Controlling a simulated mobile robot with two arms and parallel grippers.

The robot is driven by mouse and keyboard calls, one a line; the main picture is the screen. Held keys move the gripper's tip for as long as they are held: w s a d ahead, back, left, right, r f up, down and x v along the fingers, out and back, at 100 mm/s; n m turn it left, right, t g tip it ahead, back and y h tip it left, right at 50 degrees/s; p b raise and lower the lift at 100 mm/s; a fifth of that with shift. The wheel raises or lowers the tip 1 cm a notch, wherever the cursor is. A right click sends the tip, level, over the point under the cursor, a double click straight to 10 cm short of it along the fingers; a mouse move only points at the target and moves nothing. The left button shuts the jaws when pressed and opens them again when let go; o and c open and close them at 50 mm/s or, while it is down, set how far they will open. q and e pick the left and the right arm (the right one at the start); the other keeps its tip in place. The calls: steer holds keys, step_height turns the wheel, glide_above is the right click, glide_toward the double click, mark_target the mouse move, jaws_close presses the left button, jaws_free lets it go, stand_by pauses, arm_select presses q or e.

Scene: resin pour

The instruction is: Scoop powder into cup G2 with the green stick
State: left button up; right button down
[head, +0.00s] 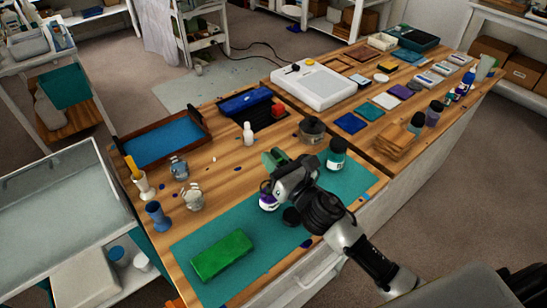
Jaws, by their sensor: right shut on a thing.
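My right gripper (272,172) reaches in from the lower right over the teal mat (185,250). It is shut, with a dull green piece (277,157) at its tip that may be the green stick; the wrist hides much of the grip. A small white jar with a purple label (268,201) is just below the gripper, partly covered by it. Cup G2 cannot be told apart; small cups stand at the left, including a clear one (193,198), a greyish one (179,167) and a blue one (157,215). No powder can be made out. My left gripper is not in view.
A bright green block (222,255) lies on the mat's front left. A dark round lid (291,216) lies near the gripper. A blue-lined tray (165,140) lies back left.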

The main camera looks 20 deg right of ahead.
steer(key=r+p, duration=0.4)
steer(key=s+d+r+p, duration=0.1)
steer(key=r+p, duration=0.1)
steer(key=shift+r, duration=0.4)
stand_by(0.5)
step_height(320, 180, up, 5)
steer(key=p, duration=0.5)
stand_by(0.8)
